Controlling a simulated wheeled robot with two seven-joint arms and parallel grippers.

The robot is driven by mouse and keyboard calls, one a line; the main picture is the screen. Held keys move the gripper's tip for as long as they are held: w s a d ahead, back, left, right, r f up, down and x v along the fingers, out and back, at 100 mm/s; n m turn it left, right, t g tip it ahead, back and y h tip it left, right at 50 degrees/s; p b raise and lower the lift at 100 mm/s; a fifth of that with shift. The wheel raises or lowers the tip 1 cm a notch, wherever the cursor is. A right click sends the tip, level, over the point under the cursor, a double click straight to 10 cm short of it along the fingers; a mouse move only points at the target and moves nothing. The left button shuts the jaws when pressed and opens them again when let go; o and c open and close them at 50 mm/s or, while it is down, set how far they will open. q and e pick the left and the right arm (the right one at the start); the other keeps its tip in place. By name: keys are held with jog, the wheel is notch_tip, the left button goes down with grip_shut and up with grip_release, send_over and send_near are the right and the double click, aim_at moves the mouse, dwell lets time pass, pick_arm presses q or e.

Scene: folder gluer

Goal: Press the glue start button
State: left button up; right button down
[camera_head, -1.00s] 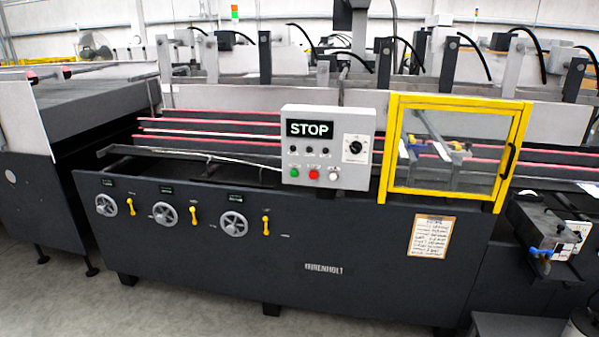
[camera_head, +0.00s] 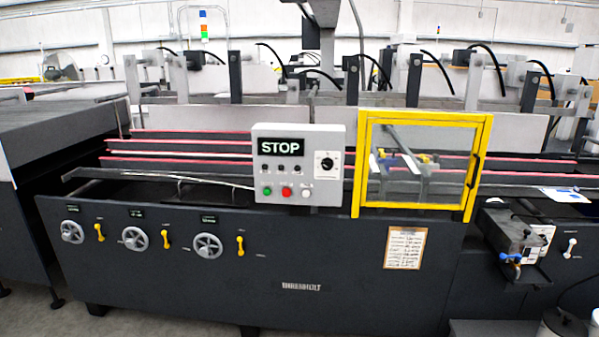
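A light grey control box (camera_head: 328,140) stands on the front edge of the dark folder gluer (camera_head: 330,270), near the middle of the view. Its display (camera_head: 281,147) reads STOP. Below it are a green button (camera_head: 267,191), a red button (camera_head: 287,192) and a pale button (camera_head: 306,193) in a row, with small dark knobs above them. A black rotary dial (camera_head: 327,163) is on the right of the box. The button labels are too small to read, so I cannot tell which one is glue start. Neither of my grippers is in view.
A yellow-framed clear guard (camera_head: 360,170) stands right of the box. Handwheels (camera_head: 134,238) and yellow levers (camera_head: 166,239) line the lower left front. A small unit with a blue fitting (camera_head: 515,257) juts out at the right. Grey floor (camera_head: 30,310) shows at the lower left.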

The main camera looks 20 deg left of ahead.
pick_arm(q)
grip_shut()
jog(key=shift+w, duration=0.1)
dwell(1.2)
